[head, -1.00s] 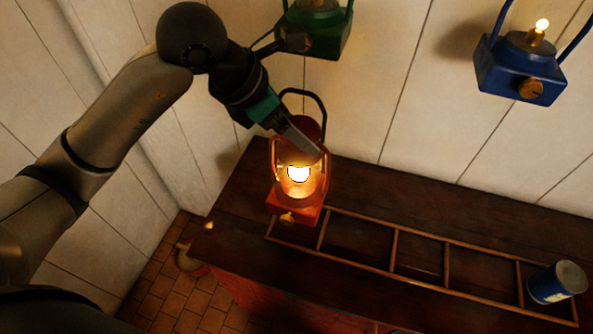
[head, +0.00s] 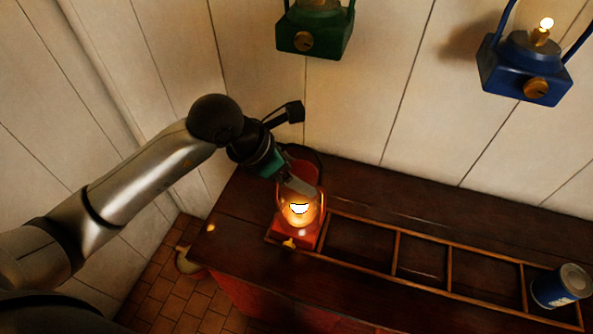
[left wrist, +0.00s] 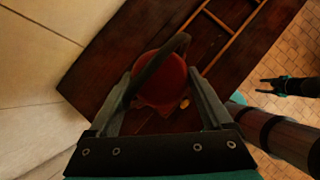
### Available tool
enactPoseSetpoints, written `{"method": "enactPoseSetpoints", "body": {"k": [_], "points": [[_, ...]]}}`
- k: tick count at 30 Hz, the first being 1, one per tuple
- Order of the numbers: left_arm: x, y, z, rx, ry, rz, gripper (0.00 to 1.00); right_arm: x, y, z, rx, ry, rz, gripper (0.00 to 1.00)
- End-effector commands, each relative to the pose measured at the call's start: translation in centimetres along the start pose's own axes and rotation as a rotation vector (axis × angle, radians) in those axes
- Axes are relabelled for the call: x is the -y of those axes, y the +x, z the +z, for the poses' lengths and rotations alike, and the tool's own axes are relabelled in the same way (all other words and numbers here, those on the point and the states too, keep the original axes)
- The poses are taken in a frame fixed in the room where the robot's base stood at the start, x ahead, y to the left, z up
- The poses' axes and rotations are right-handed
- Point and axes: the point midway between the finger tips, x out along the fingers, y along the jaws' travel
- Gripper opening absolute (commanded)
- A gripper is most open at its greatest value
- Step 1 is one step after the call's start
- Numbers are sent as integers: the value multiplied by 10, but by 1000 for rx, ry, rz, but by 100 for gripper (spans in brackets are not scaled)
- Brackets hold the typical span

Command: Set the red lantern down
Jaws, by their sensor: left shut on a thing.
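The red lantern (head: 310,232) is lit and upright at the left end of the dark wooden counter. It is over or in the leftmost compartment of the wooden divider frame; I cannot tell if its base touches the surface. My left gripper (head: 303,188) is shut on the lantern's upper part. In the left wrist view the lantern's round red top (left wrist: 165,85) and dark handle are between the fingers (left wrist: 165,92). My right gripper (left wrist: 266,87) shows small at the right of the left wrist view, its fingers apart and empty.
A blue can (head: 560,287) stands at the right end of the divider frame (head: 420,236); the compartments between are empty. A green lantern (head: 315,38) and a lit blue lantern (head: 524,75) are up against the pale plank wall. Floor tiles lie at lower left.

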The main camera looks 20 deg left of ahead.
Motion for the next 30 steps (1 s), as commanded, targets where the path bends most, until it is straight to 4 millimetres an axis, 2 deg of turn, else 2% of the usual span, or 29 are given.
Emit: {"method": "enactPoseSetpoints", "body": {"k": [7,8,11,22,26,30], "points": [[-1,1,2,9,2,3,0,0,3,0,-1,0,0,50],[0,1,-1,1,0,0,87,0,2,0,-1,0,0,50],[0,1,0,1,0,0,98,0,2,0,-1,0,0,50],[-1,-4,1,1,1,2,100,0,-1,-1,-1,0,0,50],[-1,-26,1,2,4,5,100,0,-2,-1,-1,-1,0,50],[-1,-57,1,0,3,5,100,0,-3,-1,-1,-1,-1,50]]}}
